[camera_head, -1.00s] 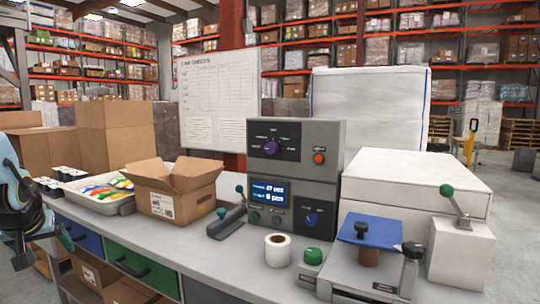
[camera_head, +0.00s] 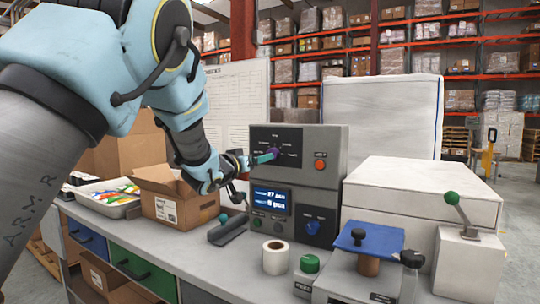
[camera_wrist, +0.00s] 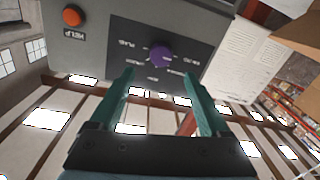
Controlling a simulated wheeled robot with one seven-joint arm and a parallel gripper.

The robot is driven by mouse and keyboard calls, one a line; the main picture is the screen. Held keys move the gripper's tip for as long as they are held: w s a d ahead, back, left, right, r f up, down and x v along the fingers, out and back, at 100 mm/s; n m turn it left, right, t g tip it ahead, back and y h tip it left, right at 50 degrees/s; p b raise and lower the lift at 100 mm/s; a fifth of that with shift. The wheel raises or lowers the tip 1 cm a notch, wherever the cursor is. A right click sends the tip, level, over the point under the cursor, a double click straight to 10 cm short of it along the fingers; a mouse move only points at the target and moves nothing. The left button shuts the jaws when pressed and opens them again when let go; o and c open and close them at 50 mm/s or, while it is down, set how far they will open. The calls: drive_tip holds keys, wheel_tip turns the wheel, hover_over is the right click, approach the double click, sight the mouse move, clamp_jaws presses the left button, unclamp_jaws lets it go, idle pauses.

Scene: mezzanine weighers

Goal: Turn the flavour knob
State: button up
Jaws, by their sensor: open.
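The purple flavour knob (camera_wrist: 159,54) sits on the black dial panel of a grey control box (camera_head: 335,150). In the wrist view, printed labels ring it, upside down and too small to read fully. My gripper (camera_wrist: 160,82) is open, with its two teal fingers pointing at the panel and the knob ahead between them, apart from the tips as far as I can tell. In the head view my gripper (camera_head: 264,157) is at the upper panel from the left, and the knob (camera_head: 273,152) is partly hidden by the fingers.
Below are a lit display (camera_head: 270,199) and a blue knob (camera_head: 313,228). An open carton (camera_head: 182,212), a white roll (camera_head: 275,257) and a blue-topped device (camera_head: 368,242) stand on the bench.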

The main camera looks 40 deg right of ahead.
drive_tip(key=p+x, duration=0.2)
drive_tip(key=x, duration=0.6)
drive_tip(key=shift+w, duration=0.1)
drive_tip(key=shift+c, duration=0.3)
clamp_jaws()
